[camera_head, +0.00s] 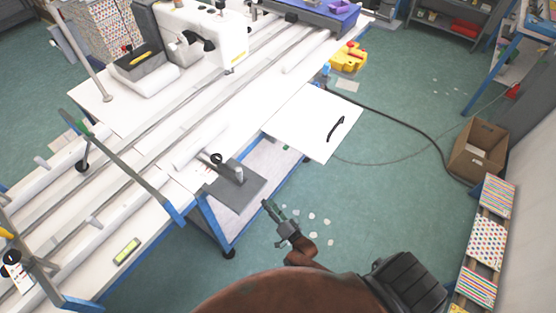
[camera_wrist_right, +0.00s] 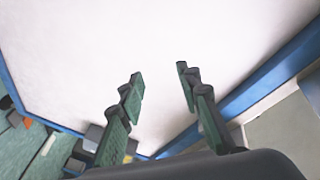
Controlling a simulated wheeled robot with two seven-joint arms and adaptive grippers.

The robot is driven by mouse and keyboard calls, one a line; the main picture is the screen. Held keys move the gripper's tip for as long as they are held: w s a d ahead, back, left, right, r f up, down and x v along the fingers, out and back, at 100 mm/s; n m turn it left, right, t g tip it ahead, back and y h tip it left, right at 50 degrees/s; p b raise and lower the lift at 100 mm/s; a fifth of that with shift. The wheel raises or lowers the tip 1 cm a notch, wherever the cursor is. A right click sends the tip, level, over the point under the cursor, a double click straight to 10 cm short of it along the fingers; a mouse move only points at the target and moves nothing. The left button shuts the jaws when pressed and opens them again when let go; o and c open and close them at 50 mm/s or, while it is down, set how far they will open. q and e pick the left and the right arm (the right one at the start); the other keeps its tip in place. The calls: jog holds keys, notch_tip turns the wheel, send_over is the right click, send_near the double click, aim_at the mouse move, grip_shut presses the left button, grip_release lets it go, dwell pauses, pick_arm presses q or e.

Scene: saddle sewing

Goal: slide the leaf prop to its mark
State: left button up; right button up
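A white leaf (camera_head: 300,118) juts out from the table's right side, with a black curved handle (camera_head: 336,128) lying on it. A small blue fitting (camera_head: 326,72) shows at its far corner. A grey plate (camera_head: 235,192) with a short upright post (camera_head: 239,175) sits at the near table edge. I cannot tell which part is the leaf prop, and I make out no mark. My right gripper (camera_head: 270,207) is just right of the grey plate, apart from the leaf. In the right wrist view my right gripper (camera_wrist_right: 160,76) is open and empty before a pale, blue-edged panel (camera_wrist_right: 150,35).
The long white table (camera_head: 140,215) with rails and a sewing machine (camera_head: 215,40) fills the left. A blue table leg (camera_head: 212,222) stands near my right gripper. A cable (camera_head: 410,125) runs across the floor to a cardboard box (camera_head: 478,150). Green floor lies open right of the leaf.

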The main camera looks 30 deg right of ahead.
jog(key=w+r+m+t+h+b, duration=0.35)
jog(key=r+m, duration=0.25)
jog(key=r, duration=0.2)
jog(key=w+r+m+t+h+b, duration=0.3)
jog(key=r+m+t+h+b, duration=0.15)
jog(key=r+m, duration=0.25)
pick_arm(q)
jog(key=shift+n+g, duration=0.3)
jog(key=shift+g, duration=0.2)
jog(key=w+b, duration=0.1)
jog(key=b, duration=0.1)
jog(key=w+d+b, duration=0.1)
jog(key=b, duration=0.1)
jog(key=w+b, duration=0.1)
jog(key=b, duration=0.2)
jog(key=shift+w+d, duration=0.3)
jog(key=shift+w, duration=0.05)
pick_arm(e)
jog(key=s+d+r+m+g+h, duration=0.1)
jog(key=d+r+m+g+h, duration=0.4)
jog(key=m+h, duration=0.3)
jog(key=d+r+m+g+h, duration=0.5)
jog(key=r+m+g+h, duration=0.1)
jog(key=m, duration=0.9)
jog(key=shift+s+g+h, duration=0.35)
jog(key=shift+g+h, duration=0.15)
jog(key=shift+h, duration=0.6)
jog(key=shift+c, duration=0.2)
jog(key=shift+f, duration=0.1)
grip_shut()
